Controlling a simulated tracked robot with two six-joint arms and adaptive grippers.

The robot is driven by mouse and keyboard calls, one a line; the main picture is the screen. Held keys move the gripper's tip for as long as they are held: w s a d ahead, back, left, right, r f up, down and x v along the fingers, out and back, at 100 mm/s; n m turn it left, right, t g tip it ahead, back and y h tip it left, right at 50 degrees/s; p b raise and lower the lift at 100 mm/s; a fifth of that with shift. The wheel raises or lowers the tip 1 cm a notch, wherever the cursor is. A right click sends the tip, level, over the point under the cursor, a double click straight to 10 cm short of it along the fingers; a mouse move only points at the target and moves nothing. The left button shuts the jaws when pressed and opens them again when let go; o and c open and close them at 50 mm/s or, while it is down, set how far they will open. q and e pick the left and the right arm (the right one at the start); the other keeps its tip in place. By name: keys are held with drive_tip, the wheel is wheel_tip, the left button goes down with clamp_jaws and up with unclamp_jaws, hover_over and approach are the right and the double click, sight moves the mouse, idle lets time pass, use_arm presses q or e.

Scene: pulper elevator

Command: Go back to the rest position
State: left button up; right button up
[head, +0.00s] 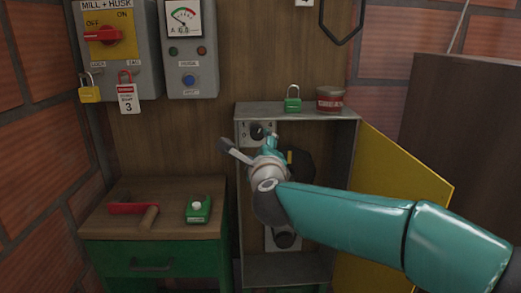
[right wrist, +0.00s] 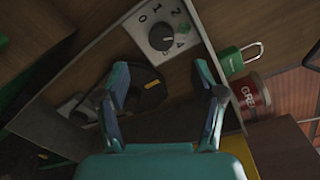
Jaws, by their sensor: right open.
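My right arm comes in from the right in the head view, and its teal right gripper (head: 248,143) is in front of the open grey metal cabinet (head: 300,112). The gripper also shows in the right wrist view (right wrist: 160,75), where its two fingers are wide apart with nothing between them. A black rotary knob (right wrist: 162,37) on a numbered white plate lies beyond the fingertips, apart from them. It also shows in the head view (head: 257,131), just above the gripper. The arm hides part of the cabinet's inside. My left gripper is in neither view.
The cabinet's yellow door (head: 400,170) stands open behind my right arm. A green padlock (head: 293,100) and a red tin (head: 330,99) stand on the cabinet top. A green-fronted bench (head: 150,225) at left holds a red-handled tool and a green device. Switch boxes (head: 115,50) hang above.

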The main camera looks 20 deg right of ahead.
drive_tip(key=shift+d, duration=0.1)
idle(0.4)
drive_tip(key=s+d+f+n+g+y, duration=0.1)
drive_tip(key=d+f+n+g, duration=0.15)
drive_tip(key=f, duration=1.55)
drive_tip(key=s+d+f+n+g, duration=0.1)
drive_tip(key=d+f+n+g, duration=0.2)
drive_tip(key=f, duration=1.5)
drive_tip(key=s+a+f+n+g+y, duration=0.2)
drive_tip(key=s+a+f+n+g, duration=0.25)
drive_tip(key=s+f, duration=0.6)
drive_tip(key=s+a+f+n+g+y, duration=0.25)
drive_tip(key=s+a+f+n, duration=0.2)
drive_tip(key=s+f, duration=0.6)
drive_tip(key=s+a+f+n+g+y, duration=0.1)
drive_tip(key=s+a+n+g, duration=0.3)
drive_tip(key=s+n, duration=0.5)
drive_tip(key=s+a+y, duration=0.1)
drive_tip(key=s, duration=0.1)
drive_tip(key=shift+s+f, duration=0.35)
drive_tip(key=shift+s, duration=0.05)
drive_tip(key=shift+n+y, duration=0.25)
drive_tip(key=shift+n, duration=0.5)
wheel_tip(320, 180, up, 14)
drive_tip(key=p, duration=1.4)
drive_tip(key=shift+w+a+r, duration=0.1)
drive_tip(key=shift+w, duration=0.05)
drive_tip(key=shift+c, duration=0.2)
